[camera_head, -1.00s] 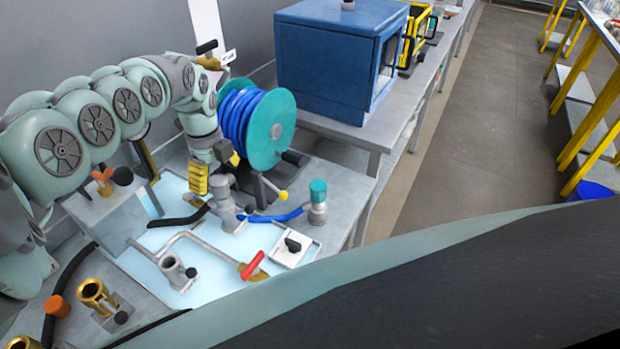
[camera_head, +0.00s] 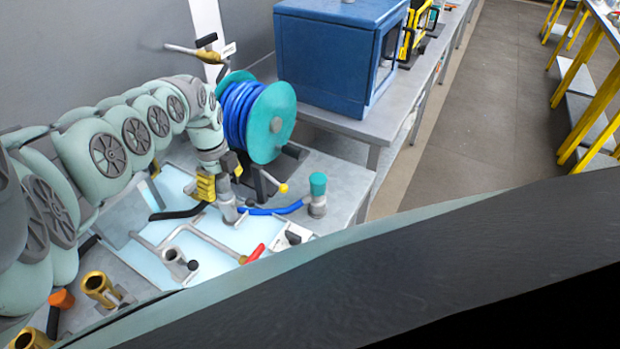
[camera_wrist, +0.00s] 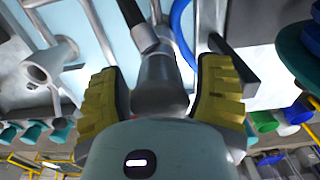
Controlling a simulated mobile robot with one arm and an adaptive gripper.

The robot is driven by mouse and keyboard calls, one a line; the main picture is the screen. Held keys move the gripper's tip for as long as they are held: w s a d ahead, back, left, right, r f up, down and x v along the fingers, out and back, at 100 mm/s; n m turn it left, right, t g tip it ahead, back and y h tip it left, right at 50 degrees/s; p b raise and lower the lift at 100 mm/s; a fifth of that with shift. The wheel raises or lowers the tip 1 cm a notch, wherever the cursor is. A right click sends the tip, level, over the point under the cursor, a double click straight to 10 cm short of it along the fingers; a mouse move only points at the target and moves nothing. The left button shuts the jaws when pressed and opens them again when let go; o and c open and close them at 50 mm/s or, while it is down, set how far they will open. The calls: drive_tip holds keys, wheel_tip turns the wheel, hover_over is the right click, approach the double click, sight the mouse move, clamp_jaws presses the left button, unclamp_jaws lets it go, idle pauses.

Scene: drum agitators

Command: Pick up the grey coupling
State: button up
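The grey coupling (camera_head: 227,207) stands upright on the pale blue tray (camera_head: 204,257), with a black hose and a blue hose at its base. My gripper (camera_head: 221,177), with yellow ridged fingers, is directly above and around its upper part. In the wrist view the coupling (camera_wrist: 160,82) lies between the two fingers of my gripper (camera_wrist: 160,100), close to the palm. A narrow gap shows on each side, so the fingers appear open. The coupling's top is hidden by my gripper in the head view.
A blue hose reel (camera_head: 262,122) with teal discs stands just behind my gripper. A teal-capped fitting (camera_head: 317,194) is to the right. A grey pipe with a red handle (camera_head: 254,253) lies in front. Brass fittings (camera_head: 98,288) stand at lower left.

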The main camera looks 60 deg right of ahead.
sight(217, 179)
clamp_jaws()
idle(0.3)
drive_tip(key=shift+r, duration=0.2)
drive_tip(key=shift+w+r+b, duration=0.15)
drive_tip(key=shift+r+b, duration=0.2)
drive_tip(key=shift+r, duration=1.25)
drive_tip(key=shift+s+a+r+p, duration=0.1)
drive_tip(key=shift+s+a+p, duration=0.2)
drive_tip(key=shift+s+a, duration=0.4)
drive_tip(key=s+a+r+p, duration=0.1)
drive_tip(key=s+a+p, duration=0.8)
drive_tip(key=p, duration=0.4)
drive_tip(key=shift+s+a+p, duration=0.3)
drive_tip(key=shift+s+a, duration=0.1)
drive_tip(key=shift+s, duration=0.25)
drive_tip(key=shift+r, duration=0.1)
